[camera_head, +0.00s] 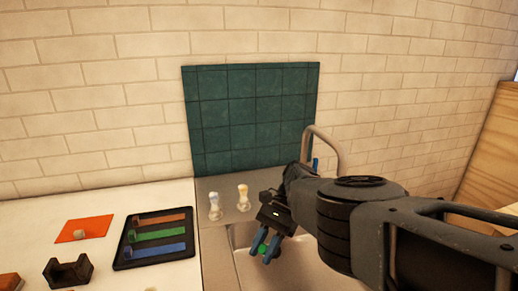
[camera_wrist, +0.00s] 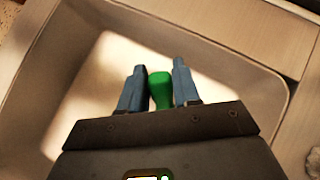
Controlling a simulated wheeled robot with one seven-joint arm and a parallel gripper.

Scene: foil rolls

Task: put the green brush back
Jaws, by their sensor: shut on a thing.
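The green brush (camera_wrist: 160,92) shows as a rounded green end between the two blue fingers of my gripper (camera_wrist: 159,85) in the wrist view. In the head view only a small green spot of it (camera_head: 262,249) shows between the fingers. My gripper (camera_head: 265,246) is shut on it and is held over the sink basin (camera_head: 240,238). The rest of the brush is hidden.
A dark tray (camera_head: 121,260) with orange, green and blue strips lies on the white counter to the left. A curved faucet (camera_head: 334,143) rises behind my arm.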

